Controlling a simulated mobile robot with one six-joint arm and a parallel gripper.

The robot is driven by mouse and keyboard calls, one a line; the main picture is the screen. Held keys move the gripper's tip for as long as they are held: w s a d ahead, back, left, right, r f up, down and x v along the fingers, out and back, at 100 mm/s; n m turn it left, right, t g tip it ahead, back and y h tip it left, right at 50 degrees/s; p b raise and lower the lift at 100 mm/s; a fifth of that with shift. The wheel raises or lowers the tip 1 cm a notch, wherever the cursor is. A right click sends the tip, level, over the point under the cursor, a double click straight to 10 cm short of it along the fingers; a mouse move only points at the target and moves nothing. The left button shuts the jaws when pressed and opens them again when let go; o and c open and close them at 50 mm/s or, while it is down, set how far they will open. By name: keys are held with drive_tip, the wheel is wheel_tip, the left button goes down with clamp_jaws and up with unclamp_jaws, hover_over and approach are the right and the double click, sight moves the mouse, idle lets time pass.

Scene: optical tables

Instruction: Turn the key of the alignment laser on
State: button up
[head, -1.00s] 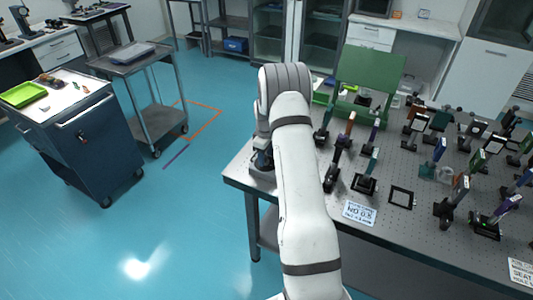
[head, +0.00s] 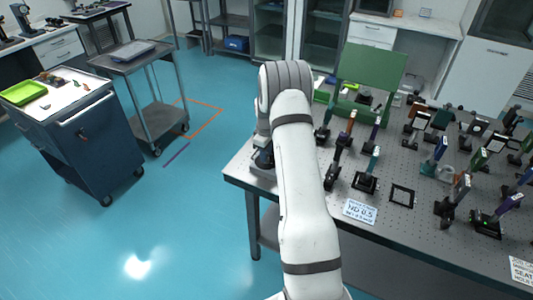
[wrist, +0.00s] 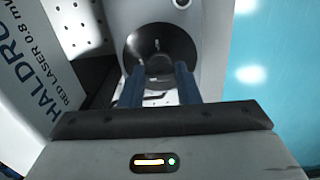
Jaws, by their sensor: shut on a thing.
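The alignment laser (wrist: 40,85) fills much of the wrist view, a pale housing with "RED LASER 0.8 mW" lettering on its left side. Its end face (wrist: 207,45) carries a round dark key switch with the key (wrist: 158,64) at its middle. My gripper (wrist: 160,72) has its two blue fingers on either side of the key and is shut on it. The fingers partly hide the switch's lower part. In the head view my arm covers most of the gripper and laser at the table's left corner. Which way the key is turned is hard to tell.
The perforated optical table (head: 420,232) holds several posts with optics, a green panel (head: 372,68) and an "ND 0.5" sign (head: 360,211). A blue drawer cart (head: 95,150) and a grey trolley (head: 160,122) stand left.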

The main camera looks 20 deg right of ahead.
drive_tip(key=m+b, duration=0.3)
drive_tip(key=b, duration=0.1)
drive_tip(key=shift+w+f, duration=0.1)
drive_tip(key=shift+f, duration=0.05)
drive_tip(key=m+b, duration=0.4)
drive_tip(key=m, duration=0.1)
drive_tip(key=shift+m, duration=0.4)
drive_tip(key=m+b, duration=0.2)
drive_tip(key=m, duration=0.2)
drive_tip(key=shift+m, duration=0.3)
drive_tip(key=shift+r+m+b, duration=0.15)
drive_tip(key=shift+m+b, duration=0.15)
drive_tip(key=shift+m, duration=0.7)
drive_tip(key=shift+r+m+b, duration=0.1)
drive_tip(key=shift+m+b, duration=0.2)
drive_tip(key=shift+m, duration=0.7)
drive_tip(key=o, duration=1)
